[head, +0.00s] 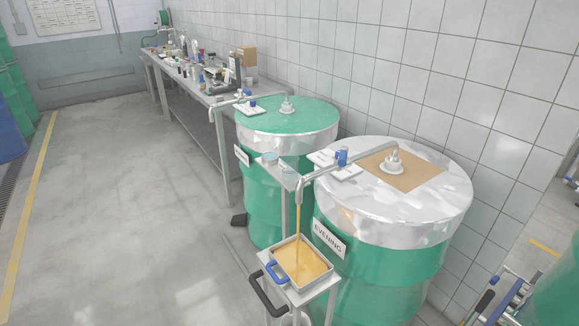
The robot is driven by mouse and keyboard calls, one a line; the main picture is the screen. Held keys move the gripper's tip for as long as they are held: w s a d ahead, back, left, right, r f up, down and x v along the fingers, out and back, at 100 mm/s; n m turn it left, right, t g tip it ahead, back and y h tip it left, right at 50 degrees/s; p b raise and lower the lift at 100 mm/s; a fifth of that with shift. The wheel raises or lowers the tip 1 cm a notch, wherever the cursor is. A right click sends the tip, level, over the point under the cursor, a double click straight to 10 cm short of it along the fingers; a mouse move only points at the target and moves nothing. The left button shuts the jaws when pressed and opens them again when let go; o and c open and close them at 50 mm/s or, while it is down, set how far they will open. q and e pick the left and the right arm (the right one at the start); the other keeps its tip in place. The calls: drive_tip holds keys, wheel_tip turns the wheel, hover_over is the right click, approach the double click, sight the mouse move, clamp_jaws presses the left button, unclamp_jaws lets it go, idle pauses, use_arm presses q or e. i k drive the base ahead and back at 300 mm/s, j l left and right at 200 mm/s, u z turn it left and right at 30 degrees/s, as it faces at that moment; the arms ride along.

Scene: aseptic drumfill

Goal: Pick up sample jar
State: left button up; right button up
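A small, low round container with a pale blue-grey top (270,158) sits on a narrow stand between the two drums. It looks like the sample jar, but it is too small to be sure. Several small jars and bottles (200,75) also stand on the long bench at the back, too small to tell apart. Neither of my grippers shows in the head view.
A green drum (380,265) labelled EVENING has a silver top. Yellow liquid (298,225) runs from its spout into a square tray (325,280) on a stand. A second green drum (262,200) stands behind. The grey floor (130,220) at left is clear.

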sight(288, 164)
drive_tip(key=k+l+z, duration=0.15)
drive_tip(key=k+z, duration=0.3)
drive_tip(key=k, duration=0.2)
drive_tip(key=i+j+z, duration=0.1)
drive_tip(key=z, duration=1.2)
drive_tip(key=i+j, duration=0.1)
drive_tip(key=j, duration=0.9)
drive_tip(key=i+j, duration=0.1)
drive_tip(key=j, duration=0.9)
